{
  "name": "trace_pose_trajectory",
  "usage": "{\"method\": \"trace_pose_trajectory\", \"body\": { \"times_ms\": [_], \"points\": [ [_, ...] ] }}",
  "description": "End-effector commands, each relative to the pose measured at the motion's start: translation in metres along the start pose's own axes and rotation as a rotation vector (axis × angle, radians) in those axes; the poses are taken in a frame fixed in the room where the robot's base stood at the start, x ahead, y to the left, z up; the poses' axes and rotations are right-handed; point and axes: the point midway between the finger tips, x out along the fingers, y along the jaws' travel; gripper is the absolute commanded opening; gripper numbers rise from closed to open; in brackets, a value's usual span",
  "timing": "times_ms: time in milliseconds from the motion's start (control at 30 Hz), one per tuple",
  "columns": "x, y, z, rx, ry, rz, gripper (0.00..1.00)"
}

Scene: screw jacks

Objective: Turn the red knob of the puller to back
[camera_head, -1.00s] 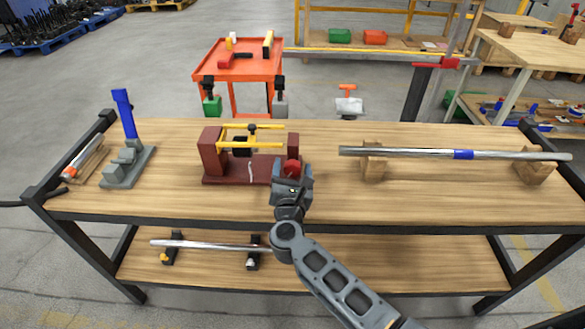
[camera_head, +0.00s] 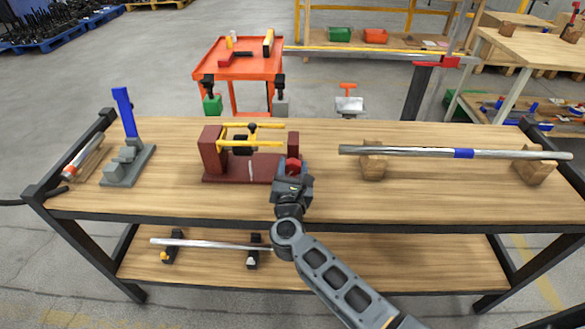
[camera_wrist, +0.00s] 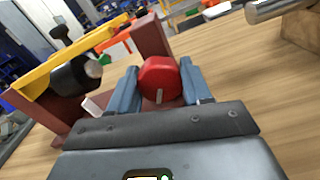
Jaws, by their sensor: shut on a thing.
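The puller is a dark red frame (camera_head: 212,155) with yellow rods (camera_head: 264,126) and a black middle part, standing on the wooden table. Its red knob (camera_head: 293,165) is at the right end. My gripper (camera_head: 290,172) reaches it from the front. In the wrist view the red knob (camera_wrist: 159,79) sits between the two blue-grey fingers of my gripper (camera_wrist: 158,92), which are shut on it. A pale mark shows on the knob's near face, at its lower part. The yellow bar (camera_wrist: 80,58) and black cylinder (camera_wrist: 75,76) are to the left there.
A long metal bar (camera_head: 415,152) lies on wooden blocks to the right. A grey stand with a blue handle (camera_head: 124,112) is at the left. An orange cart (camera_head: 240,66) stands behind the table. The front right of the tabletop is clear.

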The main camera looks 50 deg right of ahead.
Motion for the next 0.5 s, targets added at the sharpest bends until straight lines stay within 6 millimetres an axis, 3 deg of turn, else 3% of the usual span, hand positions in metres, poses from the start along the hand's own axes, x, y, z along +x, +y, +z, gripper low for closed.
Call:
{"method": "trace_pose_trajectory", "body": {
  "times_ms": [267,500],
  "points": [
    [-0.0002,0.0003,0.0007,-0.067,0.000,0.000,0.18],
    [-0.0003,0.0006,0.0013,-0.234,0.001,0.000,0.18]
  ]
}}
